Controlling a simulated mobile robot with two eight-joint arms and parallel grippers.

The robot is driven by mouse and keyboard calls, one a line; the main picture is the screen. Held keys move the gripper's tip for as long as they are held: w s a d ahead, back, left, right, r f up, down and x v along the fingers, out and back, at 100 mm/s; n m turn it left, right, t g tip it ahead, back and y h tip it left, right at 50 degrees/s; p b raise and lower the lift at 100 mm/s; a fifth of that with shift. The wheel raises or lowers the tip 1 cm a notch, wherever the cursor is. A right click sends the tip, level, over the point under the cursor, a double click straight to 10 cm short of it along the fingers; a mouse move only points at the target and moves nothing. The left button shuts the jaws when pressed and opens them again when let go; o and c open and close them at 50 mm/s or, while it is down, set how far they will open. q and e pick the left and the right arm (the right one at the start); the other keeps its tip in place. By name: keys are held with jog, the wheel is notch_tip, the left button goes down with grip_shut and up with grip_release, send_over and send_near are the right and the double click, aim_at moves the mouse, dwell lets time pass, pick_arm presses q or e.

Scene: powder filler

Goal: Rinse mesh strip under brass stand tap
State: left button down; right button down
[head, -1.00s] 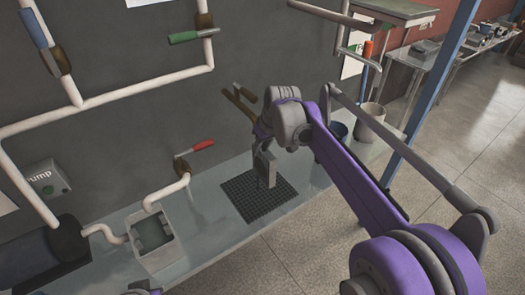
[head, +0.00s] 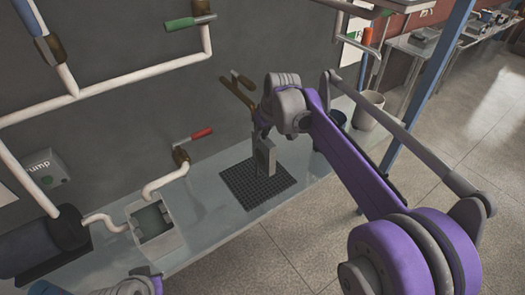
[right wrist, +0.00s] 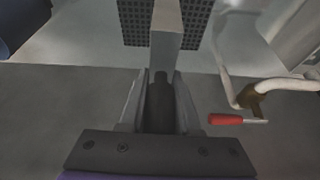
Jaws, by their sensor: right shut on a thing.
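My right gripper (head: 262,138) points down over the black drain grid (head: 256,190). It is shut on a flat grey strip, taken as the mesh strip (head: 266,158), which hangs upright above the grid. In the right wrist view, the strip (right wrist: 166,30) reaches out from between the fingers (right wrist: 160,98); its mesh texture cannot be made out. The brass stand tap (head: 240,97) rises by the wall just behind my right wrist, which hides part of it. Whether water runs cannot be told.
A red-handled valve (head: 182,155) on white pipe stands left of the grid, above a small open tank (head: 155,226). A green-handled valve (head: 190,22) is higher on the wall. A pale bucket (head: 368,112) stands at the right. The bench (head: 215,222) is clear left of the grid.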

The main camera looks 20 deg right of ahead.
jog(key=shift+a, duration=0.2)
jog(key=shift+d, duration=0.6)
jog(key=shift+a, duration=0.15)
jog(key=shift+a, duration=0.45)
